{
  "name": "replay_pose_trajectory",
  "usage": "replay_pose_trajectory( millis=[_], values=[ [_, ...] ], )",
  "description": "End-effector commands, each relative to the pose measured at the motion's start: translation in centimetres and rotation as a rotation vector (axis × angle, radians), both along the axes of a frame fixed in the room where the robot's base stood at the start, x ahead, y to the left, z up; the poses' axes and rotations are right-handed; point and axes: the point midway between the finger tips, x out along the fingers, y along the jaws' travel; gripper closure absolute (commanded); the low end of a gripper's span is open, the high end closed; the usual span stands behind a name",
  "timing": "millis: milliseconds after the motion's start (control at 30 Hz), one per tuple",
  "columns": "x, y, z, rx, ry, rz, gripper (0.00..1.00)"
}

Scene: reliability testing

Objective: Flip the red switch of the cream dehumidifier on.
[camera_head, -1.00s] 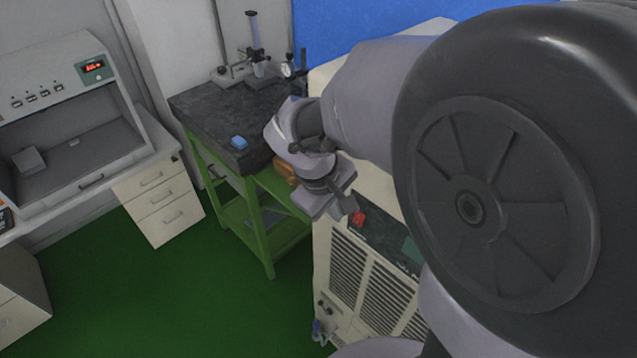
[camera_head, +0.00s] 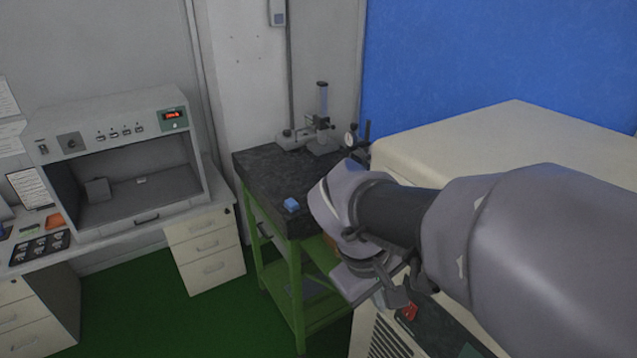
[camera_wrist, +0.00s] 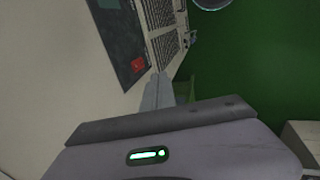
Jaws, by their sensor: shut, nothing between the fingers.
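The cream dehumidifier (camera_head: 505,132) stands at the right in the head view, partly covered by my arm. Its red switch (camera_head: 409,311) sits on a dark panel on the front, just beside my gripper (camera_head: 398,297). In the wrist view the red switch (camera_wrist: 138,65) shows on the dark panel (camera_wrist: 118,35), with the cream casing (camera_wrist: 45,65) to its left. My gripper (camera_wrist: 158,90) is shut and empty, its fingertips just below and right of the switch. I cannot tell whether they touch it, or which way the switch is tilted.
A green-framed table (camera_head: 249,166) with a dark top stands left of the dehumidifier, holding a blue block (camera_head: 291,205) and gauge stands. A grey test cabinet (camera_head: 110,112) sits on a desk at the left. Green floor (camera_head: 150,310) is open between them.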

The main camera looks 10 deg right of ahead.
Motion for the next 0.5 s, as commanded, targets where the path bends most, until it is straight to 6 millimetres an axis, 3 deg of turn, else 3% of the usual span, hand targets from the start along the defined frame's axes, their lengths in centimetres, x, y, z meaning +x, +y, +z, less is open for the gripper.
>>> replay_pose_trajectory(
  millis=[167,500],
  values=[
    [0.0,-0.2,-0.4,-0.001,0.001,-0.002,1.00],
    [0.7,-2.2,-7.0,0.000,0.004,-0.001,1.00]
  ],
)
